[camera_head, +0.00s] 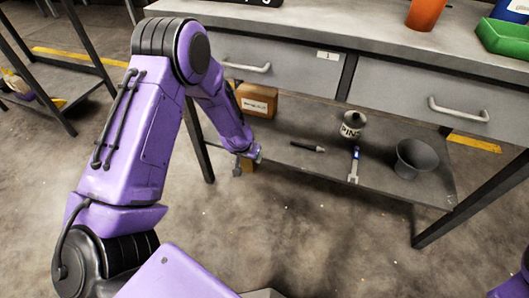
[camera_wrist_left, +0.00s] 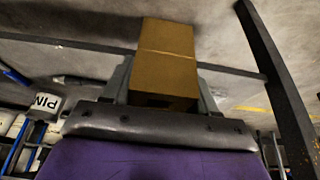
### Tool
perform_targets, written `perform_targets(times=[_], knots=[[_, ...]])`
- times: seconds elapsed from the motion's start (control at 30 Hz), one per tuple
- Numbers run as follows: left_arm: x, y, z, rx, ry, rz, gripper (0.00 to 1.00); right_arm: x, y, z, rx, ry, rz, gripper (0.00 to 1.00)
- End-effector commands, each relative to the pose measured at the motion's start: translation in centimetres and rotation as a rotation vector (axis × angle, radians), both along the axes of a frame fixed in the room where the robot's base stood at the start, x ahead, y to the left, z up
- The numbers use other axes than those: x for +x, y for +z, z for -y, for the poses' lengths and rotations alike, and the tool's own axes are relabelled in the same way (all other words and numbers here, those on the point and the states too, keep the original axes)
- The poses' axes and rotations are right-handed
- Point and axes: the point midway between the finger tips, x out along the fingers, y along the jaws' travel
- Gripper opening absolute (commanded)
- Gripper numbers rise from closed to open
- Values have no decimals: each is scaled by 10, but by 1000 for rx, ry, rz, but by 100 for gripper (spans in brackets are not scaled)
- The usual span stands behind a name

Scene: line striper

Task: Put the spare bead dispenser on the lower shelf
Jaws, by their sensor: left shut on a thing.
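My left gripper (camera_head: 245,161) is in front of the lower shelf (camera_head: 308,172), near its left end and around the height of its front edge. In the left wrist view its two fingers are shut on a brown box-shaped thing (camera_wrist_left: 166,45) with a pale line across it. My right gripper is not in view.
Drawers (camera_head: 268,63) hang above. Bare shelf shows at the front left.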

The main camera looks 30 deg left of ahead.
Motion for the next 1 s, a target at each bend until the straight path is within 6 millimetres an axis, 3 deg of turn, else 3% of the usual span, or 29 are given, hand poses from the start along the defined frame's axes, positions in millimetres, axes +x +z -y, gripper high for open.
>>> perform_targets(times=[0.17, 0.6, 0.73, 0.97, 1.0], knots=[[23, -9, -11, 5, 3, 8, 3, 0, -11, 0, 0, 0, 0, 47], [144, -12, -40, 4, 0, 5, 3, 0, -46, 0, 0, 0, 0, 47], [163, -10, -44, 1, 2, 5, 3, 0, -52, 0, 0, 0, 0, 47], [177, -8, -47, 2, 1, 5, 3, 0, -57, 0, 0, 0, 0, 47], [175, -19, -46, 0, 2, 1, 3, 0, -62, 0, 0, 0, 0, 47]])
